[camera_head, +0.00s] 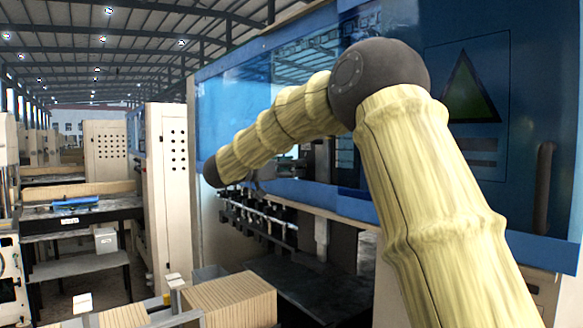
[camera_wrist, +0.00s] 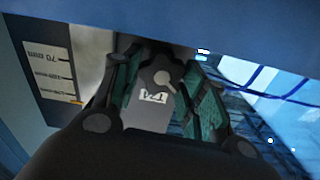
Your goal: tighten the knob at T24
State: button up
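In the wrist view my gripper (camera_wrist: 162,66) is open, with a teal-padded finger on each side. Between the fingers is a grey plate (camera_wrist: 148,112) with a small white label that seems to read T24, seen turned. Just above the label is a dark knob (camera_wrist: 152,70) with a pale round mark and a short pointer. The fingers stand on both sides of the knob; I cannot tell whether either touches it. In the head view my arm reaches to the blue machine, and the knob and fingertips cannot be made out.
A scale plate (camera_wrist: 52,75) marked in mm is left of the fingers. A blue panel (camera_wrist: 225,20) spans the top of the wrist view, close to the gripper. In the head view the blue machine cover (camera_head: 475,150) stands behind my arm. A stack of brown sheets (camera_head: 230,302) is below.

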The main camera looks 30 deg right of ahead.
jog(key=shift+f+m+b, duration=0.1)
jog(key=shift+m+b, duration=0.2)
jog(key=shift+b, duration=0.35)
jog(key=shift+m+b, duration=0.5)
jog(key=shift+b, duration=0.05)
jog(key=shift+r, duration=0.2)
jog(key=o, duration=1)
jog(key=shift+a+f, duration=0.1)
jog(key=a, duration=0.7)
jog(key=s+a, duration=0.1)
jog(key=a, duration=0.3)
jog(key=shift+a, duration=0.35)
